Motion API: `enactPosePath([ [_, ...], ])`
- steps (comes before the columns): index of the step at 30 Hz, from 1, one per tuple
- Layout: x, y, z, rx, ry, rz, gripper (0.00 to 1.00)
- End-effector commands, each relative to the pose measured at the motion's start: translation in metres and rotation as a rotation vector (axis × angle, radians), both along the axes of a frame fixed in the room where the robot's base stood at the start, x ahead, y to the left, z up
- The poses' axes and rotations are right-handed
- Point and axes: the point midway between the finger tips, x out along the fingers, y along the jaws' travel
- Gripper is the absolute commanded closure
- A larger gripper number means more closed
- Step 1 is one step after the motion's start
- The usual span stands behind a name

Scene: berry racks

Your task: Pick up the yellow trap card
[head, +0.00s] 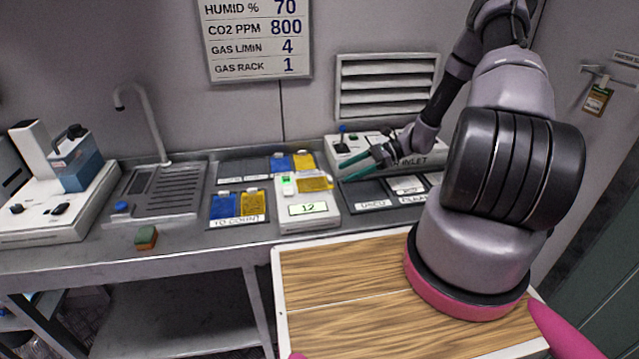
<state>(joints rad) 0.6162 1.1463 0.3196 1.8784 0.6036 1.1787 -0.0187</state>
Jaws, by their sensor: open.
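Several yellow cards show in the head view. One yellow card (253,203) stands beside a blue card (223,205) in the tray labelled "TO COUNT" (238,223). Another yellow card (304,161) is farther back, beside a second blue card (281,163). A third yellow card (316,183) is at the top of the white counter device (309,222), which reads 12. My gripper (343,170) has green fingers, parted and empty, pointing left. It is just right of the counter device and its yellow card, apparently above the bench. I cannot tell its exact height.
Right of the device are a dark tray labelled "USED" (369,205) and further labelled trays, partly behind my arm. A white inlet unit (345,146) stands behind. A sink (160,190) and a small green-brown block (146,237) are at left.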

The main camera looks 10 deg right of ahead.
Motion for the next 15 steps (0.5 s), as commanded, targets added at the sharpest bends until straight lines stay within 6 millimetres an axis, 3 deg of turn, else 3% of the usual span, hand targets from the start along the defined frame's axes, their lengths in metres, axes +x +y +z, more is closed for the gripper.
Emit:
enactPosePath([
  [9, 0.006, 0.039, -0.016, 0.002, 0.001, 0.001, 0.25],
  [15, 0.007, 0.048, -0.019, 0.000, 0.000, 0.000, 0.25],
])
